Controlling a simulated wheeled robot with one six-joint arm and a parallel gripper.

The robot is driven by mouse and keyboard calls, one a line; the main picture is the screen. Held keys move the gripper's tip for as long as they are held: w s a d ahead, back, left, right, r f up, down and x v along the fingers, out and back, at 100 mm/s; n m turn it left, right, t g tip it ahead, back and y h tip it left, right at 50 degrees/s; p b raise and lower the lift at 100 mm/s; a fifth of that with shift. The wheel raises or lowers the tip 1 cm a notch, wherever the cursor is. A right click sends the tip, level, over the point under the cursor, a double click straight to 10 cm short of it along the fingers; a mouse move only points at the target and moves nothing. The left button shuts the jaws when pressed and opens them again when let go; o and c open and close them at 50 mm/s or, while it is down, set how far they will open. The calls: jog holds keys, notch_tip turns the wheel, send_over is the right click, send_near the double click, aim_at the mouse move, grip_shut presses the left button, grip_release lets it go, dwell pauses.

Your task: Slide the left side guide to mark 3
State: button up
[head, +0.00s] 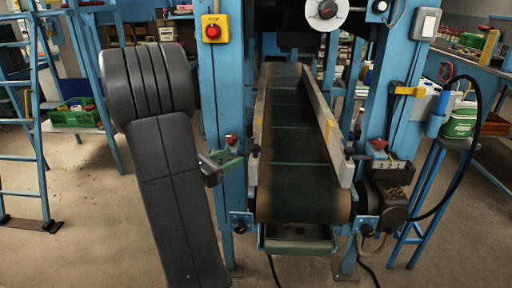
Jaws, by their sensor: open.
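The left side guide (259,118) is a pale upright rail along the left edge of the dark green conveyor belt (298,160). A dark knob sits on its outer face near the front end. Left of it, a small bracket with a green strip (231,165) and a red knob (231,140) stands out from the blue post. Any marks there are too small to read, so the guide's mark cannot be told. My dark grey arm covers the left of the view and partly hides the area beside the bracket.
The right side guide (325,120) runs along the belt's other edge. A red stop button on a yellow box (212,28) is on the left post. A blue stand with a green tub (460,122) is at right, a blue ladder (25,120) at left. Open floor lies at lower left.

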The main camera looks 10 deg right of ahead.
aim_at(252, 148)
jog(key=x, duration=1)
jog(key=shift+d, duration=0.2)
jog(key=shift+c, duration=0.2)
